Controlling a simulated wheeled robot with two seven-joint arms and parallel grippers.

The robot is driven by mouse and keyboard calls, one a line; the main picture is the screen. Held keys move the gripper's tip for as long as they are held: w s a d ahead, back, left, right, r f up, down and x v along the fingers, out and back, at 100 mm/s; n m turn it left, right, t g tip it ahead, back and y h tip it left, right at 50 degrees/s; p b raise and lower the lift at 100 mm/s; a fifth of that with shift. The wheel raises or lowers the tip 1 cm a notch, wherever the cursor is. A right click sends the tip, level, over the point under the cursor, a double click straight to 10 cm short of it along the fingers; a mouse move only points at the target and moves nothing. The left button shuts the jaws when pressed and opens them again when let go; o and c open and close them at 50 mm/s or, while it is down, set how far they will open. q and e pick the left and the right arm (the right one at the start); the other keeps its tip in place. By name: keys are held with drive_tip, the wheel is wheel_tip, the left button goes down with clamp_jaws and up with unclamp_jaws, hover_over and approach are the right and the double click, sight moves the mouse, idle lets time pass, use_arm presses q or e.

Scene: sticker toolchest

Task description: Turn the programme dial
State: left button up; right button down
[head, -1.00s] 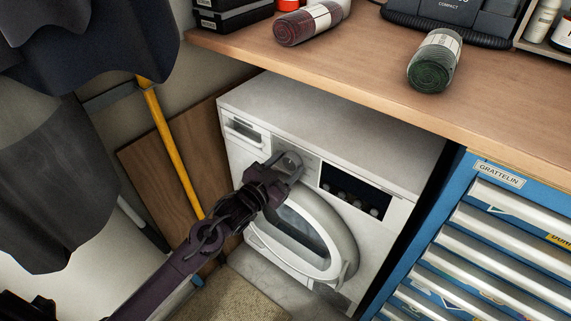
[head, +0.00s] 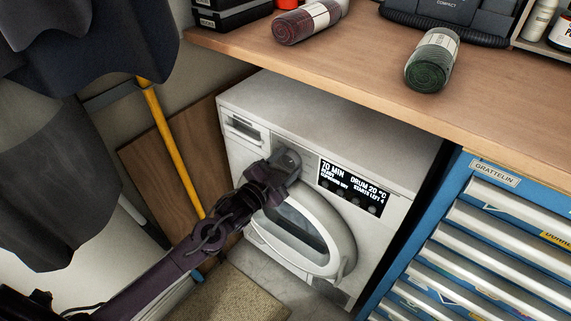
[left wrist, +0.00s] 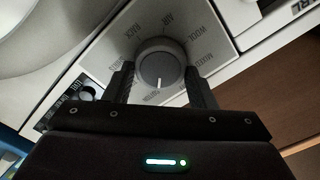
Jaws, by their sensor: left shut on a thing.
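The programme dial (left wrist: 160,62) is a grey round knob on the washer-like white machine (head: 290,100). Words such as RACK, AIR, WOOL and MIXED ring it in the left wrist view. Its white pointer mark faces the bottom of that view, towards a partly hidden word. My left gripper (left wrist: 161,82) is shut on the dial, one finger on each side. In the head view the gripper (head: 283,172) covers most of the dial. The display (head: 354,188) right of the dial is lit, reading "70 MIN" and "DRUM 20 °C". My right gripper is in neither view.
A wooden worktop (head: 380,75) overhangs the machine. A blue drawer chest (head: 445,225) stands close on its right. A yellow pole (head: 172,150) leans at the left, below hanging dark cloths (head: 90,50). The round door (head: 305,238) is below the dial.

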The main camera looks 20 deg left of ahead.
use_arm(q)
drive_tip(key=o, duration=0.8)
drive_tip(key=shift+o, duration=0.8)
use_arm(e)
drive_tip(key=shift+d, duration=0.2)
use_arm(q)
drive_tip(key=v, duration=0.7)
drive_tip(key=shift+s, duration=0.4)
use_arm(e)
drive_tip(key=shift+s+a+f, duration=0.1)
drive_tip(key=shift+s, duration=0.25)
use_arm(q)
drive_tip(key=shift+a, duration=0.1)
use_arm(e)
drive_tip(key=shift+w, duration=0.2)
